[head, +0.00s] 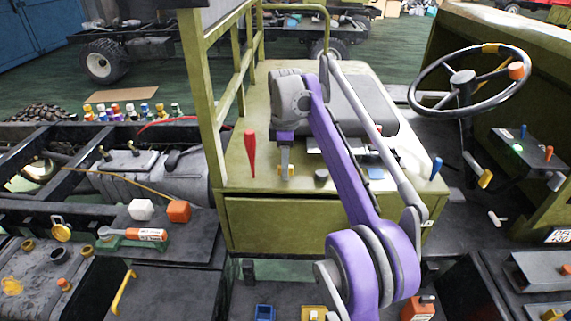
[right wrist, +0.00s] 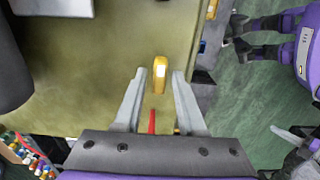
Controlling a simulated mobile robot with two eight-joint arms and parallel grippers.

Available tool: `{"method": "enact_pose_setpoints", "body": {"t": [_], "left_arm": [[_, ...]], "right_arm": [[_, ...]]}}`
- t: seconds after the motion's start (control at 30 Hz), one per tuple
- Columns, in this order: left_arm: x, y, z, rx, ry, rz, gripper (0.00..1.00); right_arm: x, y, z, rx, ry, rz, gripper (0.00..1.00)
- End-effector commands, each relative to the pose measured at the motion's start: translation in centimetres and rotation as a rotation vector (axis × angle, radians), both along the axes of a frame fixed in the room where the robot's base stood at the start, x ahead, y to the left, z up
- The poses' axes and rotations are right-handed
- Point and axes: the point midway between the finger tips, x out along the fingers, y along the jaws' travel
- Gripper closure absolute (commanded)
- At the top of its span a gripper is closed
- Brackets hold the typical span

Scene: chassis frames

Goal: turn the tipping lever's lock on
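A red lever (head: 250,152) stands upright on the green seat box (head: 236,184), near its front left corner. A small yellow piece (head: 287,171) shows to its right, at the tips of my right gripper (head: 285,163). I cannot tell for sure that it is the lever's lock. In the right wrist view, my right gripper (right wrist: 156,95) is open and points at the box. The yellow piece (right wrist: 160,72) lies ahead between its two grey fingers, with a gap on each side. A red part (right wrist: 152,122) shows nearer the palm. My left gripper does not show clearly.
A grey seat (head: 355,105) is behind my purple right arm. A short dark knob (head: 321,176) and a blue-handled lever (head: 436,168) stand on the box to the right. A green post (head: 205,100) rises left of the red lever. A steering wheel (head: 463,78) is at right.

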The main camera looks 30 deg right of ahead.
Motion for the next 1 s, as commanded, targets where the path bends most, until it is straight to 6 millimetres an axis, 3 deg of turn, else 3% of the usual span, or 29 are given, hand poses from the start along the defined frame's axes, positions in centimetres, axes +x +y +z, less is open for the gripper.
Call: {"method": "enact_pose_setpoints", "body": {"t": [0.03,0.2,0.67,1.0], "left_arm": [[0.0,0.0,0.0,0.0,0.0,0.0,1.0],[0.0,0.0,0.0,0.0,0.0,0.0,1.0],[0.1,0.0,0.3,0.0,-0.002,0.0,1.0],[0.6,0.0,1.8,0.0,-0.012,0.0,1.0]], "right_arm": [[0.0,0.0,0.0,0.0,0.0,0.0,0.72],[0.0,0.0,0.0,0.0,0.0,0.0,1.0],[0.0,0.0,0.1,0.0,0.0,-0.029,1.0],[0.0,0.0,0.2,0.0,-0.001,-0.234,1.0]]}}
